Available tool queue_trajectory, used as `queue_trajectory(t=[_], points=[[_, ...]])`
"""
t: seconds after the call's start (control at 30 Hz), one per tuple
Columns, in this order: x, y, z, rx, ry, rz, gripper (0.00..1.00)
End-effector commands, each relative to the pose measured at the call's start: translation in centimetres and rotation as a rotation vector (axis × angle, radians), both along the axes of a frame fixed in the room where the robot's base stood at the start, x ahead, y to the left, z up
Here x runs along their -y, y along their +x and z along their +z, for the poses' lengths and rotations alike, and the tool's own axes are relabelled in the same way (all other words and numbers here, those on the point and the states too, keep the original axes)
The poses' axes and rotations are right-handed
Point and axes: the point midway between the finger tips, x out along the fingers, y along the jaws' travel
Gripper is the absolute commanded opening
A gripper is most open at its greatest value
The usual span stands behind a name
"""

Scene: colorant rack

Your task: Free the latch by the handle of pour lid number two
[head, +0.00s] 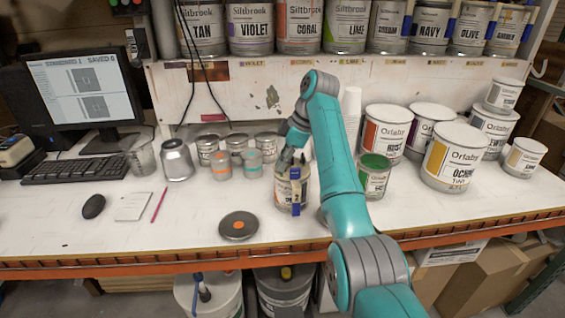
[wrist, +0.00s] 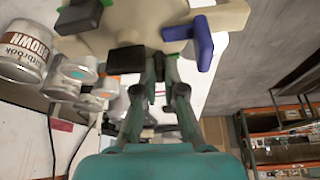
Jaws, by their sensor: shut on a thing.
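A small can (head: 283,196) with a label stands on the bench, left of my teal arm. A blue strip marked 2 (head: 296,196) runs down its front. My gripper (head: 290,163) is at the can's top, shut on the pour lid's handle; the held part is mostly hidden by the fingers. In the wrist view my fingers (wrist: 160,66) meet at the edge of the beige pour lid (wrist: 150,18). A blue latch lever (wrist: 201,42) sticks out just right of them, and a black block (wrist: 127,55) is on their left.
A green-lidded can (head: 373,176) and large Orlaby cans (head: 455,160) stand to the right. Small tins (head: 221,166) stand to the left. A dark round disc (head: 238,226) lies in front. A shelf of cans (head: 250,48) is above.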

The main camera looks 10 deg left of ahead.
Motion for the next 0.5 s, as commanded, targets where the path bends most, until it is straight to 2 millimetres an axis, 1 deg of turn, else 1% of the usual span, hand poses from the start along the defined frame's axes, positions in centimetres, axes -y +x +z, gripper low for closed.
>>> queue_trajectory(t=[0.2,0.23,0.27,0.5], points=[[0.00,0.01,0.02,0.001,0.000,-0.001,0.00],[0.00,0.01,0.02,0.001,0.000,-0.001,0.14],[0.00,0.01,0.02,0.001,0.000,-0.001,0.20],[0.00,0.00,0.01,0.001,0.000,-0.001,0.20]])
